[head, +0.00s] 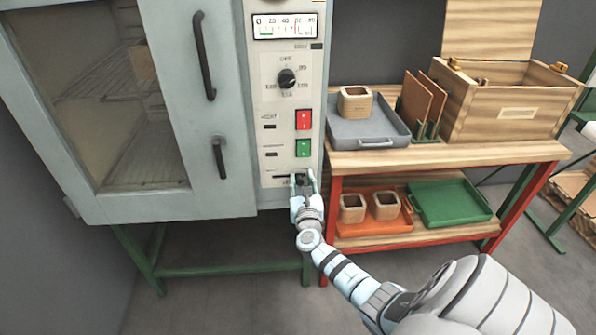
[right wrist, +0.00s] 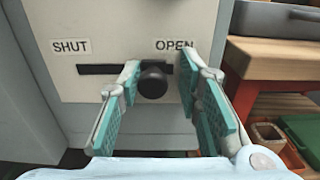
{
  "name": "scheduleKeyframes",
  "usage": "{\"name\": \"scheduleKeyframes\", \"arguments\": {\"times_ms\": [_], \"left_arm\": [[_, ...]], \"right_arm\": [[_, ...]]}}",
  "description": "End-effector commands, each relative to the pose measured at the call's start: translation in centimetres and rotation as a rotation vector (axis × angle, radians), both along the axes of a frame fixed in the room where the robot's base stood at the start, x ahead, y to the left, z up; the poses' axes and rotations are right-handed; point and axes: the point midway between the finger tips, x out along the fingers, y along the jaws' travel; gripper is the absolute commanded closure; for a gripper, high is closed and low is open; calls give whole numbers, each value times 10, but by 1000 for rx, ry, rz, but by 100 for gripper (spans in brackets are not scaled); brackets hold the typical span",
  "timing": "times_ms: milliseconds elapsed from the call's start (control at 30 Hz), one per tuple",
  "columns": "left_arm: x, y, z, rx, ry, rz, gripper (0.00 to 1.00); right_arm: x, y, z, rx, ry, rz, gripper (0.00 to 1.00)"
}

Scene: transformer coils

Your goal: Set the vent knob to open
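The vent knob (right wrist: 152,82) is a round black knob on a dark horizontal slot (right wrist: 95,69) in the oven's pale panel. In the right wrist view, a SHUT label (right wrist: 71,46) is above the slot's left end and an OPEN label (right wrist: 174,45) above its right part. The knob stands right of the slot's middle, below and slightly left of OPEN. My right gripper (head: 305,180) is at the panel's bottom. Its fingers are apart on either side of the knob, the left one close to it; I cannot tell whether it touches. My left gripper is out of view.
The oven (head: 222,185) has a glass door with dark handles at left. Red (head: 304,120) and green (head: 303,148) switches and a dial (head: 286,78) are above the slot. A wooden shelf table (head: 450,152) with trays stands close on the right.

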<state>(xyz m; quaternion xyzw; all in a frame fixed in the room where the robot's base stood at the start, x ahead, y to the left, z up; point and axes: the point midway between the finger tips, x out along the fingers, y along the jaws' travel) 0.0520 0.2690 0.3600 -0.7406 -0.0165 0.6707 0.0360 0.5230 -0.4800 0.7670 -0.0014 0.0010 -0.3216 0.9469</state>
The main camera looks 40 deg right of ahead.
Motion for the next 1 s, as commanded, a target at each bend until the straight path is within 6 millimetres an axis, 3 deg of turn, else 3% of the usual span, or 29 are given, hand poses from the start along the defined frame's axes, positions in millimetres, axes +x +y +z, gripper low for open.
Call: {"name": "scheduleKeyframes", "arguments": {"times_ms": [367,800,1000], "left_arm": [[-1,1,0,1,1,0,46],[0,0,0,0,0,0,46],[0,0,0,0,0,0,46]], "right_arm": [[-1,6,0,2,-1,7,60],[-85,67,-1,4,0,3,60],[-95,74,0,2,-1,3,60]]}}
